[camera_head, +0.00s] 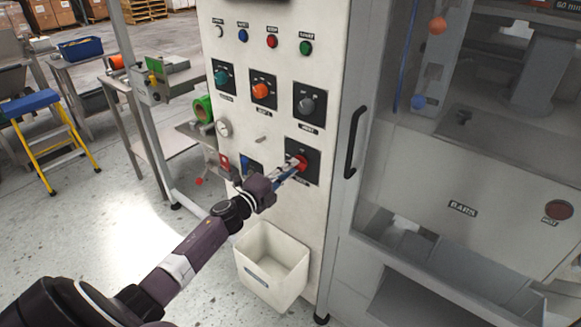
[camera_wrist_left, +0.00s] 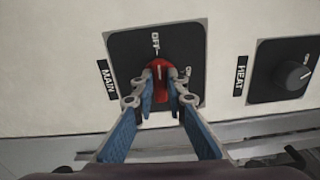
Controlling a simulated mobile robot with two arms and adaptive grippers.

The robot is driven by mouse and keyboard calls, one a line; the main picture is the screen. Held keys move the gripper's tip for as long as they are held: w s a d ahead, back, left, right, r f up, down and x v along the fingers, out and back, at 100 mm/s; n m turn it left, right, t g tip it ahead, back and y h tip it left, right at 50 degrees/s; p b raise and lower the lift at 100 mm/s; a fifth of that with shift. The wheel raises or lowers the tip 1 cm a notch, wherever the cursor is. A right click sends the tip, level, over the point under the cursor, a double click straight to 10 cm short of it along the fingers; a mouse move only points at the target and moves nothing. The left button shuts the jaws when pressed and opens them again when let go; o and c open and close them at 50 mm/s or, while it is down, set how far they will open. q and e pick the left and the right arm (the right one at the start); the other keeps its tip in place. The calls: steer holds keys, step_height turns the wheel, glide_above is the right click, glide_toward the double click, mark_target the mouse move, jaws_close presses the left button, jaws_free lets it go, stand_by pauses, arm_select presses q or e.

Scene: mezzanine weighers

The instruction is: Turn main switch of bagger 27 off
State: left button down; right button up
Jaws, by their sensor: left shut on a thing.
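The red main switch knob (camera_head: 301,163) sits on a black plate low on the white panel. In the left wrist view the red knob (camera_wrist_left: 159,66) is between my fingertips, on a plate labelled MAIN with OFF at the top and ON at the right. The knob's white line appears to run up toward the OFF mark. My left gripper (camera_head: 295,168) is shut on the knob; its blue-padded fingers also show in the left wrist view (camera_wrist_left: 160,88). They hide part of the knob's lower end. My right gripper is in neither view.
A cream bin (camera_head: 257,287) is fixed below. A black door handle (camera_head: 355,142) stands to the right.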

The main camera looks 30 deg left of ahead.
arm_select(q)
steer(key=shift+n, duration=0.6)
steer(key=c, duration=1.9)
jaws_free()
steer(key=shift+c, duration=0.2)
steer(key=shift+s, duration=0.1)
steer(key=s+a, duration=0.1)
steer(key=s, duration=1)
steer(key=shift+s, duration=0.4)
steer(key=shift+f, duration=0.1)
